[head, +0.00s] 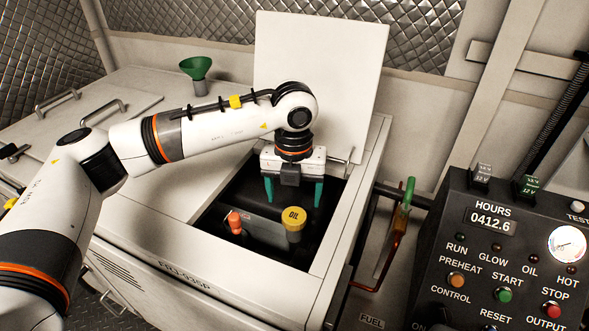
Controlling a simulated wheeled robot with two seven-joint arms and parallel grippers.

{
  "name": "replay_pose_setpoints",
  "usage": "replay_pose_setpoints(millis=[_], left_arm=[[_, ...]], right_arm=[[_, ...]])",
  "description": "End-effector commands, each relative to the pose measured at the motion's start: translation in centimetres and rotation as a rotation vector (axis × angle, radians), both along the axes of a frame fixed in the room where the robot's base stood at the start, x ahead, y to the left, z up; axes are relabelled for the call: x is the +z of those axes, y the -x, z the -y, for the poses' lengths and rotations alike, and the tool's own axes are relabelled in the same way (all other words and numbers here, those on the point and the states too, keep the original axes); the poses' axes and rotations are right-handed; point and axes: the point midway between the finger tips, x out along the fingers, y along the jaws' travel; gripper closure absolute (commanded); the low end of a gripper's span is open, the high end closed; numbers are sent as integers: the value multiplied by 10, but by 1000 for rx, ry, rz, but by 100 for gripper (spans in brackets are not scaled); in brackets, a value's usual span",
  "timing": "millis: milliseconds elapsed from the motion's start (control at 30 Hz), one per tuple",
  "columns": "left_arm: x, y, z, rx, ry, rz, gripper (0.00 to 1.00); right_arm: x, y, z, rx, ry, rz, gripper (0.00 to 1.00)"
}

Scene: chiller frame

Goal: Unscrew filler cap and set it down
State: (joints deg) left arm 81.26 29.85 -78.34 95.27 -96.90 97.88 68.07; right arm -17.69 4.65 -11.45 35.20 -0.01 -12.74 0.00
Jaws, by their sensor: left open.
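The yellow filler cap (293,217), marked OIL, sits on its neck inside the open bay of the white cabinet. My left gripper (293,197) points down into the bay, just behind and above the cap. Its two green fingers are spread apart and nothing shows between them. The fingertips appear apart from the cap, though the exact gap is hard to judge. My right gripper does not show.
An orange cap or handle (235,220) stands left of the oil cap. The raised white lid (318,90) is behind my arm. A green funnel (196,69) stands on the cabinet top (150,82). A black control panel (510,260) is at right.

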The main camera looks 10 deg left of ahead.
Motion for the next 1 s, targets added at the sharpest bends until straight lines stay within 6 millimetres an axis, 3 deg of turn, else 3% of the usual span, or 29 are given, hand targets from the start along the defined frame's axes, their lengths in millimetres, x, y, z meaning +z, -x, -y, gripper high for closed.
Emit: replay_pose_setpoints(millis=[333,767,1000], left_arm=[[-54,0,0,2,0,-1,24],[-66,0,0,0,1,1,24],[-65,0,0,0,1,1,60]], right_arm=[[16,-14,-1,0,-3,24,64],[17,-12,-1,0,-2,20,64],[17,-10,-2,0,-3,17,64]])
